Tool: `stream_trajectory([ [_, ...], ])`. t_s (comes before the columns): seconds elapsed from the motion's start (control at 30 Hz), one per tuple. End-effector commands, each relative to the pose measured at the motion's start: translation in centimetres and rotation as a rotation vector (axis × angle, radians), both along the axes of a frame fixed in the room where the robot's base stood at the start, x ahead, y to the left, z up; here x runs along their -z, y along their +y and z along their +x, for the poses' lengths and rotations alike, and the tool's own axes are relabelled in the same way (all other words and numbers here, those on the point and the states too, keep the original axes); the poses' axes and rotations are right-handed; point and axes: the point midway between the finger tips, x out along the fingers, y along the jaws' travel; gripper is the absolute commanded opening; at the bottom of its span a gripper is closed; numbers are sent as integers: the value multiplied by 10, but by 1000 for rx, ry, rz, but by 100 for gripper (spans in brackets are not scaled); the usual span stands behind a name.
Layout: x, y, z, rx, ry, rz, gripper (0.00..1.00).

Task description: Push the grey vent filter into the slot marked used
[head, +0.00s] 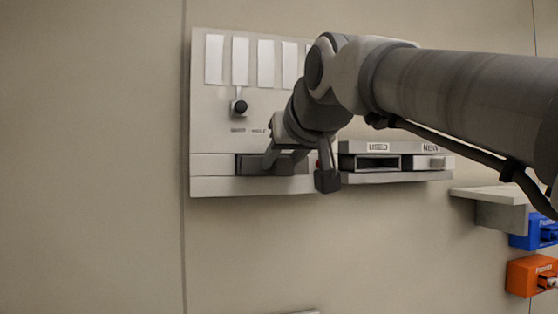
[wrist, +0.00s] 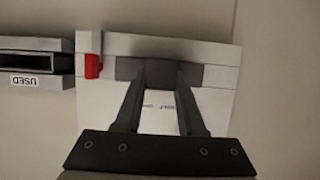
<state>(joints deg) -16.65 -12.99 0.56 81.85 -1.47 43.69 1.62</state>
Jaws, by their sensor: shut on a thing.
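My gripper (wrist: 162,78) is at the lower part of a white wall panel (head: 212,125). Its two fingers are shut on a dark grey part in a dark recess, which appears to be the grey vent filter (wrist: 162,70). In the head view, my gripper (head: 275,158) and wrist hide much of this recess (head: 246,164). The slot marked used (head: 380,163) is to the right in the head view and looks dark and empty. It also shows upside down at the left of the wrist view (wrist: 25,62).
A slot marked new (head: 430,148) sits beside the used slot and holds a light grey block (head: 437,163). A red part (wrist: 93,67) is beside the recess. A black knob (head: 239,106) is higher on the panel. A shelf (head: 495,197) and blue (head: 535,230) and orange (head: 530,277) boxes are at lower right.

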Motion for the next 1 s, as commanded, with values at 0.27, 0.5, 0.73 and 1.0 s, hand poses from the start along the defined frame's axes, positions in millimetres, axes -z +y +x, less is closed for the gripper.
stream_trajectory([
  [0.27,0,-2,-6,0,-2,1,0],
  [0.5,0,-4,-12,0,-1,0,0],
  [0.73,0,-4,-15,0,-1,0,0],
  [1.0,0,-6,-22,0,-1,0,0],
])
